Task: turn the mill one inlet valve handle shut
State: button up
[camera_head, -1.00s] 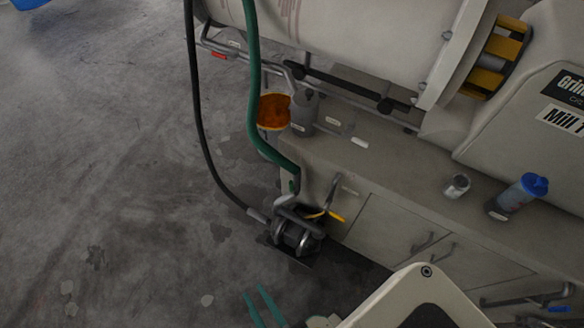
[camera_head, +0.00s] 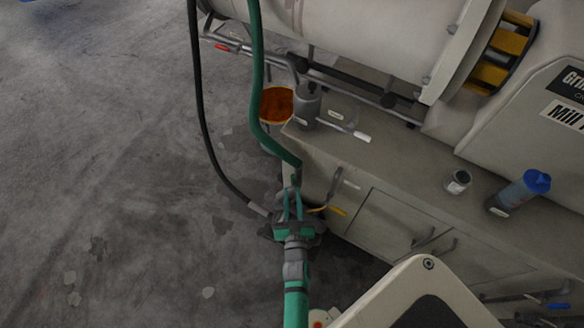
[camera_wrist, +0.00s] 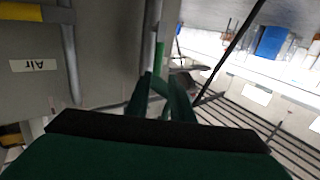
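My gripper (camera_head: 292,192) points down at the pump beside the mill's base, at the lower end of the green hose (camera_head: 257,85). Its two green fingers show with a gap between them; it also shows in the wrist view (camera_wrist: 160,78). The hose's grey end fitting (camera_head: 294,176) is at the fingertips. The grey inlet valve handle there is mostly hidden by my gripper, and I cannot tell whether the fingers touch it. A yellow-tipped lever (camera_head: 338,212) stands just right of my gripper; a yellow handle (camera_wrist: 20,11) near an "Air" label shows in the wrist view.
The dark pump (camera_head: 314,228) is partly covered by my gripper. A black hose (camera_head: 201,120) runs down to it. An orange-filled bucket (camera_head: 276,104) stands behind. A blue-capped bottle (camera_head: 520,190) and a small cup (camera_head: 458,182) stand on the base ledge. Floor at left is clear.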

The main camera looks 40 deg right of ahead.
aim_at(294, 180)
jog(key=shift+w+d, duration=0.45)
jog(key=shift+d, duration=0.25)
jog(key=x, duration=1)
jog(key=shift+c, duration=0.7)
grip_shut()
